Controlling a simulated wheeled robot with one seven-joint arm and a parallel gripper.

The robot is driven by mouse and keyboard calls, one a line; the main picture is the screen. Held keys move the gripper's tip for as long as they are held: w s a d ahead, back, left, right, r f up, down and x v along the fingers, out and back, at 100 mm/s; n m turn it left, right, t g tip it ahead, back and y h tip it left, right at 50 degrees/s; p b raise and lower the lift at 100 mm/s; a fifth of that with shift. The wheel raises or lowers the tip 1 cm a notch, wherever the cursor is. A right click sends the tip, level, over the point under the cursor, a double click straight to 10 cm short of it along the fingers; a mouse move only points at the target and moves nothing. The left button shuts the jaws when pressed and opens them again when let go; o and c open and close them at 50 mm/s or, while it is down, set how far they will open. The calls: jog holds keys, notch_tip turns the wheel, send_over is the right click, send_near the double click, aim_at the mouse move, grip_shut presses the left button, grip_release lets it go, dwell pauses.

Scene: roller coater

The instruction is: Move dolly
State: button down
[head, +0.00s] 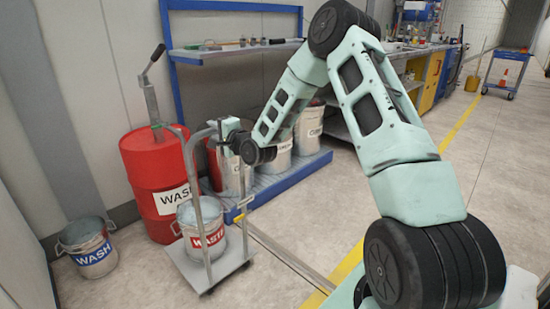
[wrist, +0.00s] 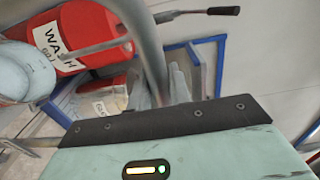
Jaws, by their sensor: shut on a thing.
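The dolly (head: 188,266) is a grey flat cart on the floor with a tall tubular handle. A metal pail (head: 202,228) with a red WASTE label stands on its platform. My gripper (head: 226,136) is at the top of the handle, on its right side, shut on the handle. In the wrist view the grey handle tube (wrist: 146,52) runs down behind the dark edge of my gripper's body.
A red drum (head: 155,180) with a hand pump stands close behind the dolly. A WASH pail (head: 88,248) is at the left. Several pails stand on a blue-edged low platform (head: 295,172) behind. Floor (head: 290,215) is open to the right, crossed by a yellow line.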

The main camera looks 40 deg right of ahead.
jog(key=shift+s+f, duration=0.15)
jog(key=shift+f, duration=0.15)
jog(key=c, duration=1.3)
grip_release()
jog(key=shift+o, duration=0.3)
jog(key=shift+r, duration=0.15)
jog(key=shift+r, duration=0.1)
jog(key=s+p, duration=0.1)
jog(key=s, duration=1)
jog(key=shift+s+d, duration=0.25)
jog(key=shift+s, duration=0.15)
jog(key=shift+r, duration=0.1)
